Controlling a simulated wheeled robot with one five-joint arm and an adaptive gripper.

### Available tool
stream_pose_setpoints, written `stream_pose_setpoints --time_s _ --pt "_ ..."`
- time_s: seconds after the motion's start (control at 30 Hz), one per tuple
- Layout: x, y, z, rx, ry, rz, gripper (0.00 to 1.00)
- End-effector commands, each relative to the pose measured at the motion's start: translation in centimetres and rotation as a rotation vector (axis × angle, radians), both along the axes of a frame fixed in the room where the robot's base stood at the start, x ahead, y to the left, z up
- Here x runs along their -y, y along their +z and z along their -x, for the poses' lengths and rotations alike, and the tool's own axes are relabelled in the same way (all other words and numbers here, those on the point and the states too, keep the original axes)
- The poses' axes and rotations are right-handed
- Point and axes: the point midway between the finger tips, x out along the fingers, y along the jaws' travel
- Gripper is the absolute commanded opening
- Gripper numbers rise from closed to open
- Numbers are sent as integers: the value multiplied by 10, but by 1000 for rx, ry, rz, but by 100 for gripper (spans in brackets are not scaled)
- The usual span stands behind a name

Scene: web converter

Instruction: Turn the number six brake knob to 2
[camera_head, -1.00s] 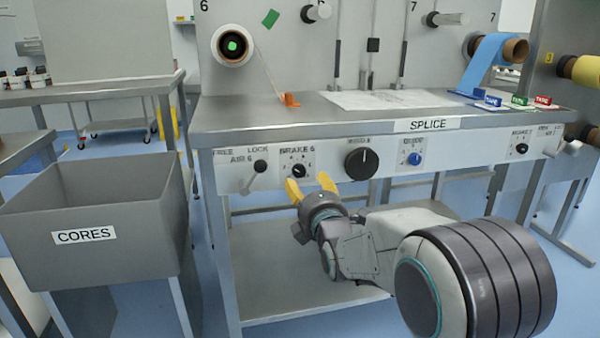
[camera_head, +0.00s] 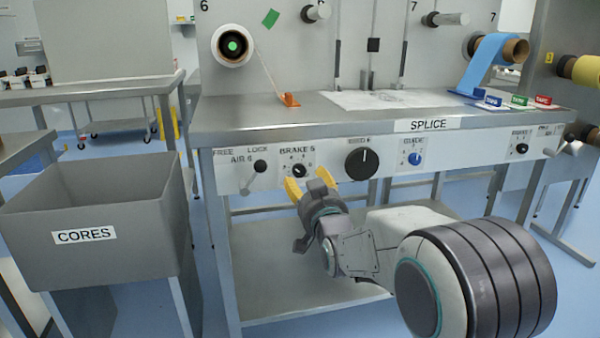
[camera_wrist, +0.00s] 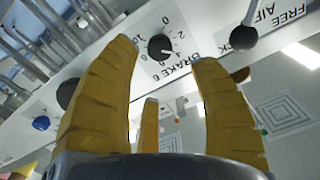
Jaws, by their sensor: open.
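The brake 6 knob (camera_head: 299,170) is a small black round knob on the white front panel, under the "BRAKE 6" label. In the wrist view the knob (camera_wrist: 161,47) shows upside down, between the far ends of my fingers, with a ring of numbers around it. A small pale mark on it points toward the "BRAKE 6" lettering side; the exact number is unclear. My gripper (camera_head: 302,183) is open, its yellow fingers just below and in front of the knob. In the wrist view my gripper (camera_wrist: 167,55) holds nothing, and a gap to the panel seems to remain.
The air 6 lever (camera_head: 258,170) stands left of the knob, and a larger black knob (camera_head: 361,163) stands to its right. A blue knob (camera_head: 415,158) is further right. The steel table edge (camera_head: 400,127) overhangs above. A grey cores bin (camera_head: 150,225) stands at left.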

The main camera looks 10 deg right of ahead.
Motion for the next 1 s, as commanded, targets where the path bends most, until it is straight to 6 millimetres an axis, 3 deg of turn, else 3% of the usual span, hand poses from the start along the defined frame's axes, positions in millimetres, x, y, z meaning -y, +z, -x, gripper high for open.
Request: stream_pose_setpoints --time_s 0.33,0.7,1.0 --pt "0 -1 -7 -1 0 -170 56" --pt "0 -2 -47 -1 0 -171 56" --pt "0 -1 -69 0 0 -170 56"
